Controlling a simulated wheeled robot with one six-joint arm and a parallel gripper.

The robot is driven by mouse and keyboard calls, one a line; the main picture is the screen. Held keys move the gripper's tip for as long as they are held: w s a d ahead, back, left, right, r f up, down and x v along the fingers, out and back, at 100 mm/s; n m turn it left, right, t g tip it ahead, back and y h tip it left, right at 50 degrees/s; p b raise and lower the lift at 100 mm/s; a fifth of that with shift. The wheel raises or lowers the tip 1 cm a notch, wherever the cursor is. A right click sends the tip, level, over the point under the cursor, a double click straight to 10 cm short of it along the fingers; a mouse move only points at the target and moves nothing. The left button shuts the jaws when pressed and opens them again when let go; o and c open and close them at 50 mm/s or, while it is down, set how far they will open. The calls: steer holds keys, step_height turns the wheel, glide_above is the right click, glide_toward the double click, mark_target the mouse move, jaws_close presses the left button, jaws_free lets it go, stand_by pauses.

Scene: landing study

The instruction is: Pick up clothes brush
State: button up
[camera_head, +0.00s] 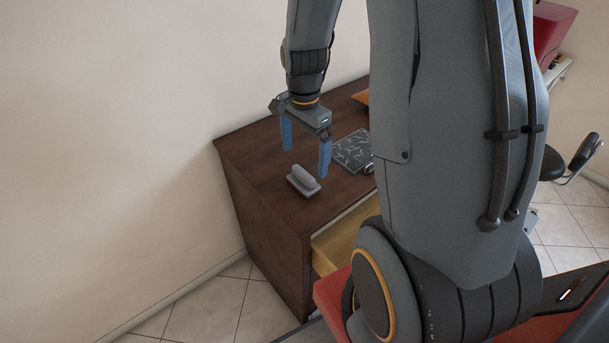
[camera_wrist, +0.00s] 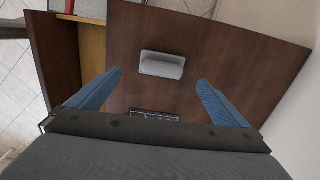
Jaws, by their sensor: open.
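The clothes brush (camera_head: 303,181) is a small grey block with a raised handle. It lies on the dark brown wooden cabinet top (camera_head: 262,170), near its front left part. My gripper (camera_head: 306,160) has two blue fingers spread apart with nothing between them. It hangs above the cabinet top, a little behind the brush in the head view. In the wrist view the brush (camera_wrist: 162,65) lies beyond the fingertips, between their lines. The gripper (camera_wrist: 160,83) does not touch it.
A dark patterned notebook (camera_head: 353,150) lies right of the brush, partly hidden by my arm. An orange item (camera_head: 361,96) is at the back. A drawer (camera_head: 345,234) stands open at the cabinet front. A wall (camera_head: 120,130) runs along the left.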

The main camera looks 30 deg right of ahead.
mark_target(303, 171)
steer(key=shift+d+f, duration=0.2)
steer(key=shift+f, duration=0.35)
steer(key=shift+w+a+f+p, duration=0.15)
steer(key=shift+f+p, duration=0.5)
steer(key=shift+f, duration=1.05)
steer(key=shift+w+a+f+p, duration=0.1)
steer(key=shift+f+p, duration=0.5)
steer(key=shift+f, duration=1.1)
steer(key=c, duration=1.1)
steer(key=shift+c, duration=0.2)
steer(key=shift+r, duration=0.15)
step_height(303, 171, up, 10)
steer(key=shift+f+b, duration=0.1)
steer(key=shift+b, duration=1.05)
